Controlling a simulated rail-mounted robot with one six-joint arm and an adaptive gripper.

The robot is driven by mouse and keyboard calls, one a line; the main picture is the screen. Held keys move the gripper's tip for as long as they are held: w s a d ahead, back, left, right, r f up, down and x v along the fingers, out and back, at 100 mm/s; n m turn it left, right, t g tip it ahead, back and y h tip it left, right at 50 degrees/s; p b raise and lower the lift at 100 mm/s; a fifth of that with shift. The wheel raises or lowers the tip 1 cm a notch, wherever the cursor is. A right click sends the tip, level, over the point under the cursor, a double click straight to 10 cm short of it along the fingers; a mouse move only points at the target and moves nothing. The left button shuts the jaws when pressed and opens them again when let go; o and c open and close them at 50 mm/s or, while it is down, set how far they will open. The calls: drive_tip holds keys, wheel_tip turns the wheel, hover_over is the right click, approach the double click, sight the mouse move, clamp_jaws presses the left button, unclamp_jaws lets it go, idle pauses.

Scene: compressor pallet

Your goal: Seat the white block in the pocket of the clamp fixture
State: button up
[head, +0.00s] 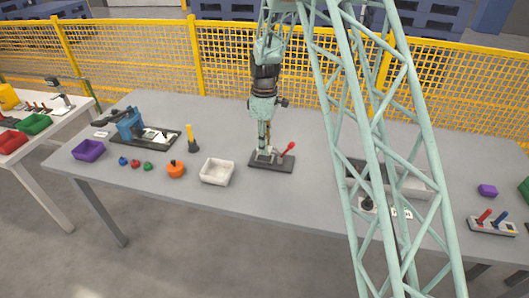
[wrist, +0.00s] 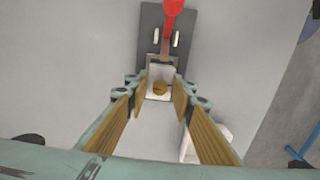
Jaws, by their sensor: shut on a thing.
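The clamp fixture (head: 284,164) is a dark plate with a raised red lever, standing mid-table. In the wrist view the fixture's grey plate (wrist: 150,22) lies at the top, its red lever (wrist: 172,8) pointing up the picture. My gripper (head: 265,146) is over the fixture, pointing down. In the wrist view my gripper (wrist: 160,88) has its fingers on both sides of the white block (wrist: 161,73), shut on it. A round brownish-orange spot shows on the block's near part. The block is at the plate's near end; I cannot tell whether it sits fully down in the pocket.
A white open bin (head: 217,172) stands left of the fixture. An orange knob-like part (head: 176,170), a yellow-and-black upright piece (head: 192,138) and a blue vise-like device (head: 130,125) are farther left. My green lattice column blocks part of the right side. Bare table surrounds the fixture.

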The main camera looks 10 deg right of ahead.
drive_tip(key=shift+f+b, duration=0.3)
drive_tip(key=shift+f, duration=1.55)
drive_tip(key=shift+f, duration=0.1)
drive_tip(key=o, duration=0.9)
wheel_tip(320, 180, up, 12)
drive_tip(key=shift+f+p, duration=0.1)
drive_tip(key=shift+p, duration=0.75)
drive_tip(key=shift+r, duration=0.25)
